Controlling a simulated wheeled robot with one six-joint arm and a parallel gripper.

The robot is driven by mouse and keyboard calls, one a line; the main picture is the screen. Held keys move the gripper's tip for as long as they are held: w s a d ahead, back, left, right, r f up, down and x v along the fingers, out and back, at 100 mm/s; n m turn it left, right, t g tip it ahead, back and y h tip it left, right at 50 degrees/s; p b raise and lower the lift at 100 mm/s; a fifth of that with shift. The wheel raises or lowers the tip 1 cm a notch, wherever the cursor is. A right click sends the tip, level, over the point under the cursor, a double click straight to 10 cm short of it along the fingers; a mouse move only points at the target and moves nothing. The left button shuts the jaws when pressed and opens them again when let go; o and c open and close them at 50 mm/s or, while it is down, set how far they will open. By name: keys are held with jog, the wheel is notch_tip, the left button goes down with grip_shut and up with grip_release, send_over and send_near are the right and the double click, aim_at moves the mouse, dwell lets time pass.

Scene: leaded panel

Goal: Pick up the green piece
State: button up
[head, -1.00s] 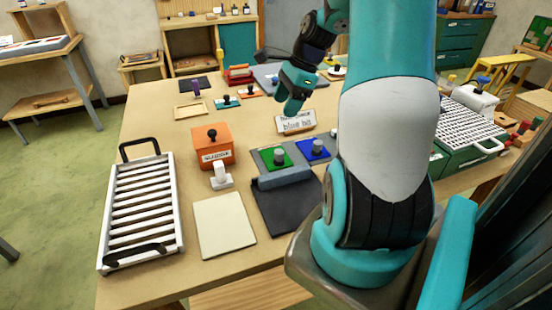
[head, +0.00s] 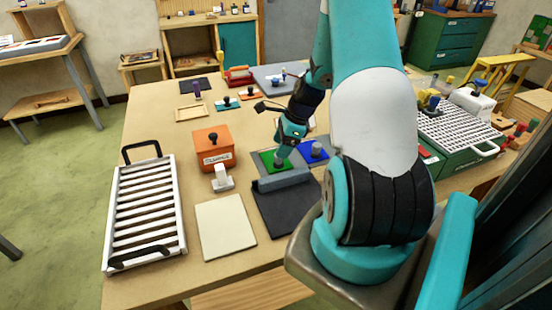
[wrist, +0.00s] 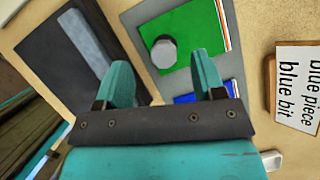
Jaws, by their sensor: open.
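The green piece (wrist: 196,32) is a flat green panel with a grey knob (wrist: 163,52) standing on it. It lies on a grey board (wrist: 237,65) in the wrist view. In the head view the green piece (head: 268,158) is partly hidden behind my gripper (head: 281,160). In the wrist view my gripper (wrist: 162,82) has its two teal fingers apart with nothing between them. The knob lies ahead of the fingertips, between their lines. A blue piece (head: 314,151) with its own knob lies just right of the green one.
A dark mat with a grey bar (head: 285,205) lies in front of the board. A card reading "blue piece, blue bit" (wrist: 298,88) stands nearby. An orange box (head: 213,148), a white knobbed block (head: 222,179), a cream sheet (head: 225,227) and a slatted rack (head: 146,215) are to the left.

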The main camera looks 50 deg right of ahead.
jog(key=shift+d+p+x, duration=0.15)
jog(key=shift+p+x, duration=0.2)
jog(key=shift+x, duration=0.8)
jog(key=shift+d+p+x, duration=0.15)
jog(key=shift+p+x, duration=0.2)
jog(key=shift+x, duration=0.8)
jog(key=shift+s, duration=0.1)
jog(key=c, duration=1)
jog(key=shift+o, duration=0.2)
notch_tip(320, 180, up, 20)
jog(key=b, duration=0.2)
jog(key=shift+b, duration=0.35)
